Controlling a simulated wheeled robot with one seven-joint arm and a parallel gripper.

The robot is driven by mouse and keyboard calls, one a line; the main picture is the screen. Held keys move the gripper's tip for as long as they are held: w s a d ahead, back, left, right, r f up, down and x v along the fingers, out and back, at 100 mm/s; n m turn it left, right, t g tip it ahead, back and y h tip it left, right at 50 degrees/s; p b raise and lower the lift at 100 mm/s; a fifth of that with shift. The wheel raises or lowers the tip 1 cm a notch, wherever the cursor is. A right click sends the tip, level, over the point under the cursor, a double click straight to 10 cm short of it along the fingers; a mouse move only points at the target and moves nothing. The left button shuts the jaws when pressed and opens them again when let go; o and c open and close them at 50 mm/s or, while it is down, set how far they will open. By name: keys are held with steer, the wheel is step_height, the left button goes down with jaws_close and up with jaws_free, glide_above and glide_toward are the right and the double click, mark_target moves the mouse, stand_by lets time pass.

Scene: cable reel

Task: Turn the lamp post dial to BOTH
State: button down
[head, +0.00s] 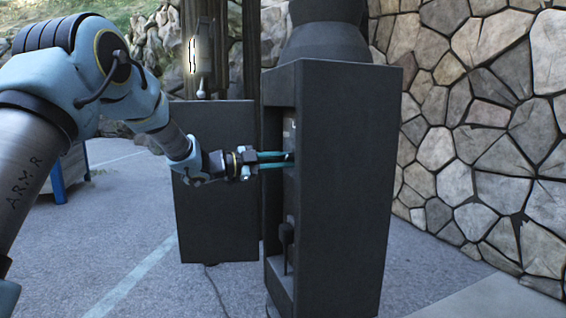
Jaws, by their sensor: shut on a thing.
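The dark grey lamp post (343,190) stands upright right of centre, with an open recess in its left side. Its flat door (217,215) stands open to the left. My gripper (290,159) comes in from the left, with its two teal fingers level and their tips inside the recess at the panel. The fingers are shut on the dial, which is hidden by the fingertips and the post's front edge. The dial's pointer and labels cannot be read from here.
A dark lever-like part (287,236) sits lower in the recess. A stone wall (480,140) rises close on the right. A lit lamp (194,56) hangs behind the door. A blue-legged bench (62,180) stands at the left. Paved ground in front is clear.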

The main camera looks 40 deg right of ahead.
steer(key=c, duration=0.8)
jaws_free()
steer(key=shift+o, duration=0.2)
steer(key=shift+a, duration=0.1)
steer(key=v, duration=1)
steer(key=shift+w+a, duration=0.2)
steer(key=shift+a, duration=0.1)
